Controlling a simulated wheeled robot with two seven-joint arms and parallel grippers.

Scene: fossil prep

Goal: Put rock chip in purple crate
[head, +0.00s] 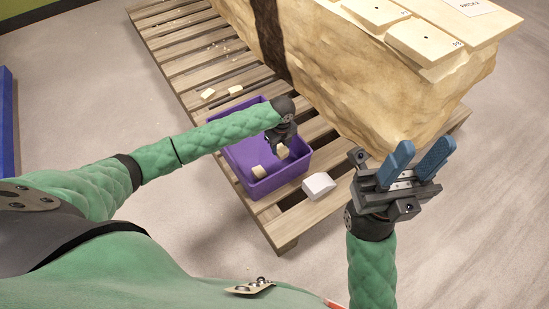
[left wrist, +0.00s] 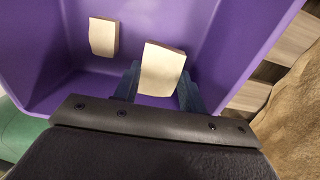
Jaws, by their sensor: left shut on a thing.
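The purple crate (head: 262,187) stands on the wooden pallet in the head view, and its inside fills much of the left wrist view (left wrist: 210,40). My left gripper (head: 283,147) reaches in over the crate from the left. It is shut on a pale rock chip (left wrist: 160,69), which also shows at its fingertips in the head view (head: 282,152). The held chip is over the crate's opening; its height above the floor of the crate is hard to tell. A second pale chip (left wrist: 103,37) lies inside the crate, left of the held one. My right gripper (head: 415,165) is open and empty at the right.
A white block (head: 318,185) lies on the pallet (head: 190,60) just right of the crate. A large plaster-like fossil block (head: 380,90) takes up the pallet's right side. Small pale fragments (head: 207,93) lie on the slats behind the crate.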

